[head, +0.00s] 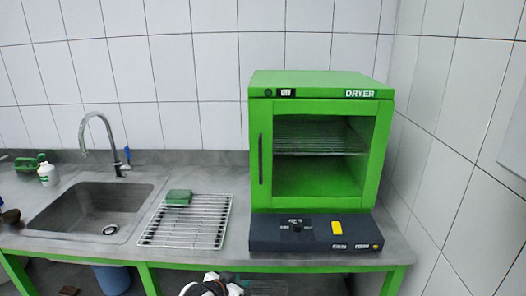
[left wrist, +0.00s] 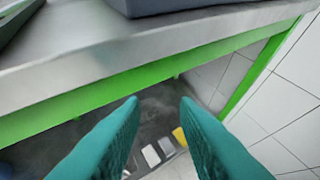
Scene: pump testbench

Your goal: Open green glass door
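The green dryer (head: 320,84) stands on the grey counter. Its green-framed glass door (head: 318,190) looks closed, and a wire rack shows inside. A dark vertical handle (head: 261,158) is on the door's left side. My left gripper (head: 216,286) is at the bottom edge of the head view, in front of the counter and well below the handle. In the left wrist view its two teal fingers (left wrist: 159,104) are apart with nothing between them, below the counter edge. The door is not in the left wrist view. My right gripper is in neither view.
A dark control box (head: 316,241) with a knob and yellow switch lies under the dryer. A wire drying rack (head: 187,228) with a green sponge (head: 178,197), and a sink (head: 97,208) are to the left. A tiled wall (head: 452,150) stands close on the right.

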